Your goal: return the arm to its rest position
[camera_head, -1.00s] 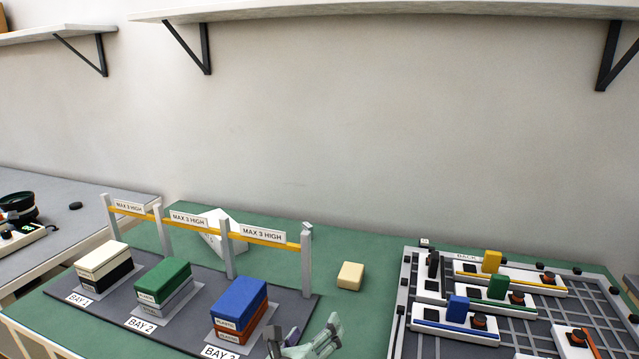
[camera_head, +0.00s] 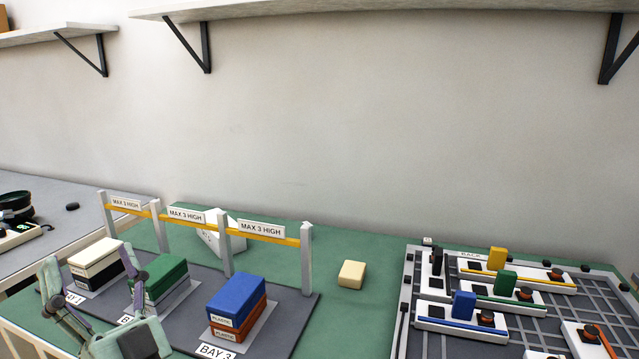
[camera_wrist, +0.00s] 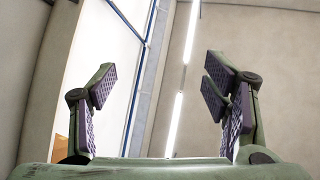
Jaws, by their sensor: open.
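My gripper (camera_head: 92,264) is in the lower left of the head view, pointing up in front of bays 1 and 2. Its two fingers stand wide apart with nothing between them. In the wrist view the open fingers (camera_wrist: 160,82) frame only wall and a bright ceiling light strip, so the wrist faces upward, away from the table. The gripper partly hides the bay 1 and bay 2 labels in the head view. Whether it touches anything cannot be told.
A cream-topped stack (camera_head: 97,262), a green-topped stack (camera_head: 160,277) and a blue-topped stack (camera_head: 237,303) stand in the bays under a yellow height bar (camera_head: 180,220). A pale yellow block (camera_head: 352,274) lies on clear green table. A gridded rack (camera_head: 402,320) with coloured blocks stands right.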

